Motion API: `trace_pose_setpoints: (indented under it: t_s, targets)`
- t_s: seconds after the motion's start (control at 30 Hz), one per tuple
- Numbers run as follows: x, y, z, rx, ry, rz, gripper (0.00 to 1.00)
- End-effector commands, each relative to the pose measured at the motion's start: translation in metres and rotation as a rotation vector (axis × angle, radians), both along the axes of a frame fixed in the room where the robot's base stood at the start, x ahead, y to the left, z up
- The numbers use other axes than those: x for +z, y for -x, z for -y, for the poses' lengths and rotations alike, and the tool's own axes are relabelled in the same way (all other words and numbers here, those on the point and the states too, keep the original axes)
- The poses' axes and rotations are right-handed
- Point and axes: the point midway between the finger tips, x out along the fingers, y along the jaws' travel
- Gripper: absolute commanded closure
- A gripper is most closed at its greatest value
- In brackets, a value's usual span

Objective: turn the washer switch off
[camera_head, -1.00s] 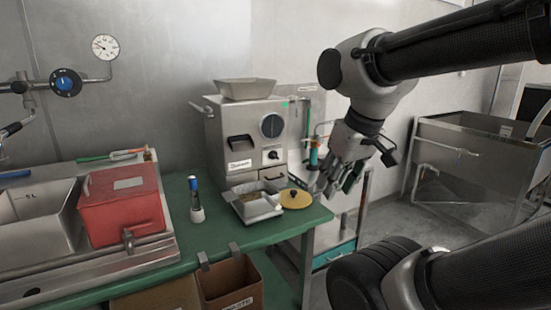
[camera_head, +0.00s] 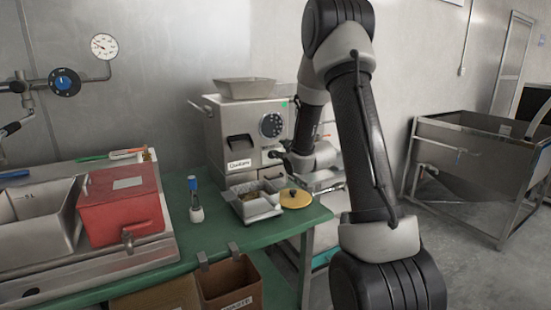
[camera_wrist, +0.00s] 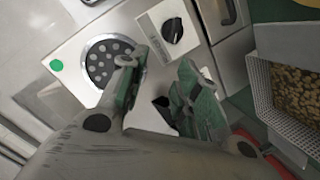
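A steel grinder (camera_head: 230,133) stands at the back of the green table. Its front has a round dark disc (camera_head: 271,125) with pale dots, which also shows in the wrist view (camera_wrist: 108,62). A black knob (camera_wrist: 172,30) beside a printed label is in the wrist view. My gripper (camera_wrist: 158,80) is open close to this front, its green-padded fingers apart. A small dark part (camera_wrist: 163,103) shows between them; I cannot tell what it is. In the head view my arm mostly hides the gripper. A blue dial (camera_head: 64,82) is on the wall pipe; which control is the washer switch is unclear.
A tray of beans (camera_wrist: 300,88) sits in front of the grinder, with a yellow lid (camera_head: 295,199) beside it. A red box (camera_head: 122,208) stands by the sink at left. A blue-capped bottle (camera_head: 196,200) stands on the table. A steel tub (camera_head: 460,165) is at right.

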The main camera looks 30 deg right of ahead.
Motion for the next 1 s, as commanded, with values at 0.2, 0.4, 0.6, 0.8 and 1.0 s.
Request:
trace_pose_setpoints:
  t_s: [0.2,0.4,0.6,0.8,1.0]
  targets:
    - [-0.053,-0.015,0.015,0.053,0.076,0.174,0.68]
    - [-0.062,-0.02,0.017,0.065,0.096,0.236,0.68]
    - [-0.062,-0.05,0.015,0.067,0.097,0.237,0.68]
    - [-0.062,-0.08,0.015,0.065,0.096,0.235,0.68]
    - [-0.062,-0.093,0.014,0.064,0.095,0.233,0.68]
